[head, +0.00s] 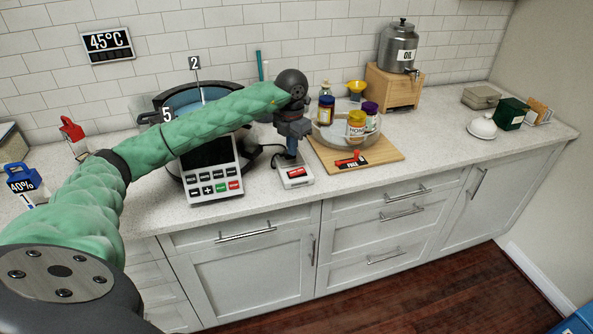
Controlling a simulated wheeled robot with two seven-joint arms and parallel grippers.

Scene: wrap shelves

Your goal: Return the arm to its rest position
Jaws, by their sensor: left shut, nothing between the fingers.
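My left arm, in a green wrap, reaches across the head view from the lower left. Its gripper (288,157) points down and is shut, with nothing seen held. It is just above or behind a small white device (299,180) with a red display on the counter; I cannot tell whether they touch. My right gripper is not in view.
A control panel (212,178) and a round dark vessel (178,103) stand behind and below my arm. Right of the gripper, a wooden board (385,154) carries a glass bowl of jars. An oil dispenser (398,48) stands behind.

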